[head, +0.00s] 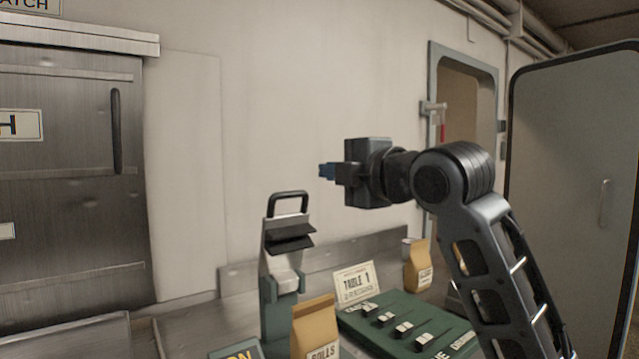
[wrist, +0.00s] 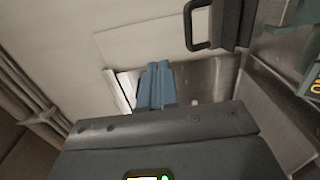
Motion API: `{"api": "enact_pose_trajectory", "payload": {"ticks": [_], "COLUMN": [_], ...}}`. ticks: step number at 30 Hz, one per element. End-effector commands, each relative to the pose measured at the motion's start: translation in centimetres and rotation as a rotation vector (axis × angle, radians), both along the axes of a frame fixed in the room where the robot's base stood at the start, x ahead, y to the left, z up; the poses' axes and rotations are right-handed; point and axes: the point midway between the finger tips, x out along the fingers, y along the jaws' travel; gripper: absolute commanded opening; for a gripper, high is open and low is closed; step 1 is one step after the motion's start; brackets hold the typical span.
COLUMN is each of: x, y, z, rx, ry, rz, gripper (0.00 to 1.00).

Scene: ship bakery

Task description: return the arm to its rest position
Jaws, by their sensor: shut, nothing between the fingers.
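My gripper (head: 326,170) is held up in the air in the head view, pointing left in front of the pale wall. Its blue fingers are together, with nothing between them. The closed fingers also show in the wrist view (wrist: 157,84), above the dark gripper body. My arm is bent, rising from the lower right to a black joint and then reaching left. The gripper touches nothing.
Below stand a green and metal device with a black handle (head: 288,204), a paper bag marked rolls (head: 314,325), a green panel with switches (head: 410,328) and a Table 1 card (head: 357,283). Another bag (head: 418,266) stands behind. A metal cabinet (head: 70,190) is at left, an open door (head: 575,180) at right.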

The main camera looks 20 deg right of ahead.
Motion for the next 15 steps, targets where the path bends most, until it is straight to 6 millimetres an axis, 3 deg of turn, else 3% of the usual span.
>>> {"api": "enact_pose_trajectory", "payload": {"ticks": [3,10,15], "x": [-1.1,-1.7,-2.0], "y": [-0.4,-0.5,-0.2], "z": [0.4,0.5,-2.5], "rx": [0.0,0.007,0.114], "ry": [-0.001,0.002,0.026], "rz": [0.0,0.001,0.0], "gripper": [0.0,0.0,0.0]}}
